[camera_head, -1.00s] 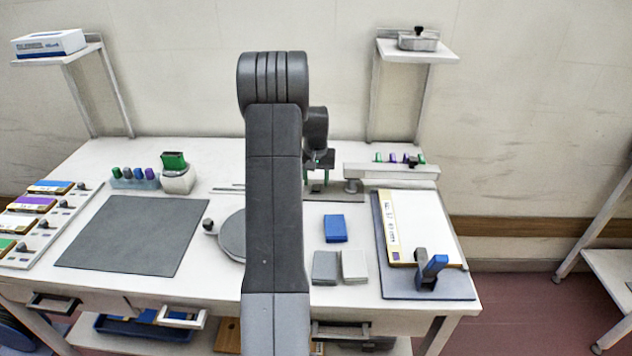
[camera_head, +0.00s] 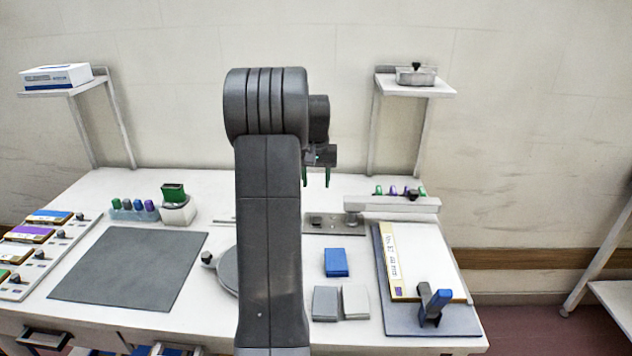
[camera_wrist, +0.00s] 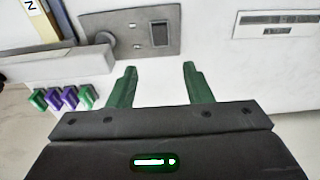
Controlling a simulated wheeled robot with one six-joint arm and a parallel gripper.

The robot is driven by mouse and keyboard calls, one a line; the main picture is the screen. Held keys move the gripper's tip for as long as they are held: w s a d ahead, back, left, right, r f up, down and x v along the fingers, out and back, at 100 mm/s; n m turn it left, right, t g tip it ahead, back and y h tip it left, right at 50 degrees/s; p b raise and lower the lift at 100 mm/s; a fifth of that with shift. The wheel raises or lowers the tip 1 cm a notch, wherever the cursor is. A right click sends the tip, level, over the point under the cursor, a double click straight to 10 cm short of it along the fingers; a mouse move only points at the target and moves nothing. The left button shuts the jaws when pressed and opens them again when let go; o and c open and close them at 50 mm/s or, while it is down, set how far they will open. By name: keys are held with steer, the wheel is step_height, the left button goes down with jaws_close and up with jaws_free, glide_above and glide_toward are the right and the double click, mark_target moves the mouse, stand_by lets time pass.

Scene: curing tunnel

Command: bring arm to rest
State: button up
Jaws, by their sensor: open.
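My gripper (camera_head: 316,178) is raised above the back of the white table, right of my upright arm link in the head view. Its two green fingers are apart with nothing between them. In the wrist view my gripper (camera_wrist: 158,72) points at bare white tabletop just short of a grey metal plate (camera_wrist: 130,35) with a round knob and a dark switch. The plate also shows in the head view (camera_head: 322,226), below the gripper. My arm link hides part of the table's middle, including part of a round grey disc (camera_head: 228,270).
A white rail (camera_head: 392,204) with green and purple clips stands right of the plate. A blue block (camera_head: 336,262), a grey block (camera_head: 325,303) and a white block (camera_head: 355,302) lie in front. A grey mat (camera_head: 130,268) lies left. Wall shelves (camera_head: 415,88) stand behind.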

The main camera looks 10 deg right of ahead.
mark_target(316, 220)
steer(key=shift+f, duration=0.1)
steer(key=f, duration=0.4)
steer(key=w+f, duration=0.1)
steer(key=f, duration=0.3)
steer(key=f+p, duration=0.1)
steer(key=f, duration=0.4)
steer(key=shift+w+d+f, duration=0.1)
steer(key=shift+w+d, duration=0.15)
steer(key=shift+w, duration=0.1)
steer(key=shift+f+b, duration=0.3)
steer(key=shift+r, duration=0.1)
steer(key=shift+r+p, duration=0.15)
steer(key=shift+p, duration=0.2)
